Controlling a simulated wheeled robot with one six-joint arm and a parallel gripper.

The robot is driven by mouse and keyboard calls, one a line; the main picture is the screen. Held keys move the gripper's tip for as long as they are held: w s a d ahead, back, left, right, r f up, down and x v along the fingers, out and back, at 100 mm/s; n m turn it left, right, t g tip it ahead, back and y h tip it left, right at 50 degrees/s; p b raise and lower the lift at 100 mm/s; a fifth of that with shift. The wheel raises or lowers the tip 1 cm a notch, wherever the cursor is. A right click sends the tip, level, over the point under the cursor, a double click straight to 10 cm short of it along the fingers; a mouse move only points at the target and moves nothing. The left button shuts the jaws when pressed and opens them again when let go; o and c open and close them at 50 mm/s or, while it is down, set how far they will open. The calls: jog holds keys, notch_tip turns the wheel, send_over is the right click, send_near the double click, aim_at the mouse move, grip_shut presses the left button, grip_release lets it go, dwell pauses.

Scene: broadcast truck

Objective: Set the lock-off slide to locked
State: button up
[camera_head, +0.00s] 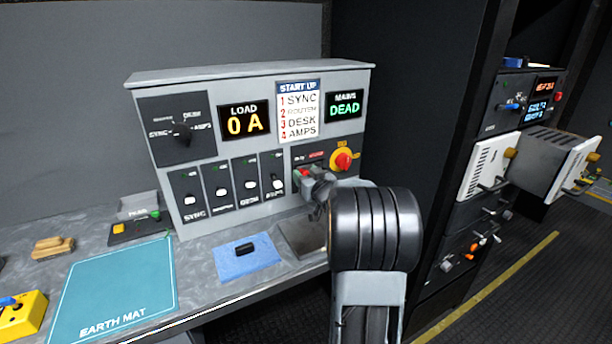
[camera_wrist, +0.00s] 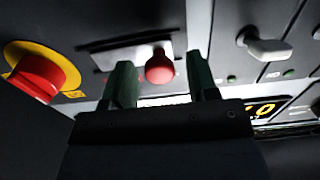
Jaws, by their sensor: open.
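The lock-off slide shows in the wrist view as a round red knob (camera_wrist: 160,67) on a pale plate (camera_wrist: 130,54). In the head view only a small red part (camera_head: 304,172) of it shows, because my gripper covers most of it. My gripper (camera_wrist: 162,84) is open, its two green fingers one on each side of the red knob. I cannot tell whether either finger touches it. In the head view my gripper (camera_head: 316,186) is at the panel's lower right. The slide's position against its small labels cannot be read.
A red rotary knob on a yellow disc (camera_head: 343,160) is close beside the slide. Several switches (camera_head: 222,193) line the panel to its left. The displays read load 0 A (camera_head: 246,122) and mains DEAD (camera_head: 344,107). A blue cloth (camera_head: 232,266) with a black block lies on the counter below.

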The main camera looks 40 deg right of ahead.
grip_shut()
dwell(0.6)
